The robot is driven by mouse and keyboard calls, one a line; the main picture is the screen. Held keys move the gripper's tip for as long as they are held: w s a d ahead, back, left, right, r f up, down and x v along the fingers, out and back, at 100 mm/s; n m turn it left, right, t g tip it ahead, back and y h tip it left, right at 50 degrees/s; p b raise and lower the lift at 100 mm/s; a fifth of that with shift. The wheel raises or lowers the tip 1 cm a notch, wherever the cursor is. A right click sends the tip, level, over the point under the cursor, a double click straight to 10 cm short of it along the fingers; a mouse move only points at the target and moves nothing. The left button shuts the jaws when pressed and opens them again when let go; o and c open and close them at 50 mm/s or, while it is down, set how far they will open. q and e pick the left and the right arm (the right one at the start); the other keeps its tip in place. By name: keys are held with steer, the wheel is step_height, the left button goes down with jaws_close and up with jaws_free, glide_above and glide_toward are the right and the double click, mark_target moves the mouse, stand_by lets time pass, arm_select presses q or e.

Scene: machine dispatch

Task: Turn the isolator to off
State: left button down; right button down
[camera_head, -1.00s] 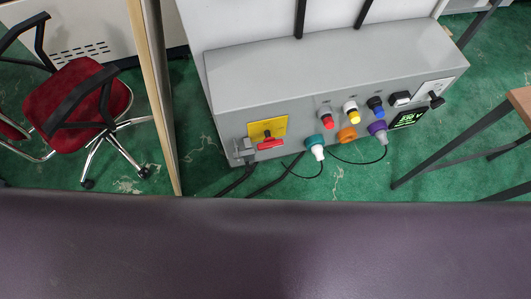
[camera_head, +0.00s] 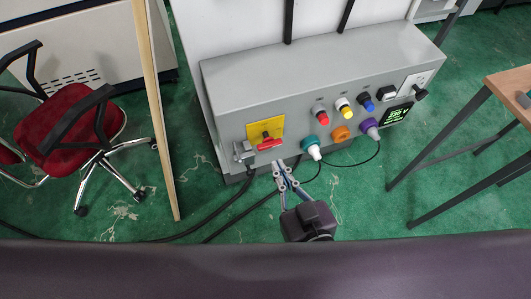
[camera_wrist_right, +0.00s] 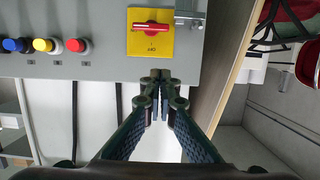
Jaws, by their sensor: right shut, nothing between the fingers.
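The isolator is a red rotary handle (camera_head: 269,142) on a yellow plate (camera_head: 256,128), at the left end of the grey control box (camera_head: 300,85). In the right wrist view the red handle (camera_wrist_right: 151,27) lies crosswise on its yellow plate (camera_wrist_right: 141,47), above the fingers. My right gripper (camera_head: 280,168) is in front of the box, below and slightly right of the handle in the head view. Its fingertips (camera_wrist_right: 160,76) are together and empty, apart from the handle. My left gripper is in neither view.
Right of the isolator are red (camera_head: 322,117), yellow (camera_head: 345,109) and blue (camera_head: 367,103) buttons, with coloured sockets below. A grey latch (camera_head: 243,152) sits beside the plate. A wooden panel edge (camera_head: 158,110) and red chair (camera_head: 75,120) stand left, a table (camera_head: 510,85) right.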

steer(key=p, duration=0.1)
glide_above(267, 147)
steer(key=s, duration=0.2)
step_height(267, 147, down, 2)
step_height(267, 147, down, 3)
steer(key=shift+a, duration=0.1)
steer(key=shift+s+f+b, duration=0.1)
steer(key=shift+f+b, duration=0.2)
steer(key=shift+f, duration=0.4)
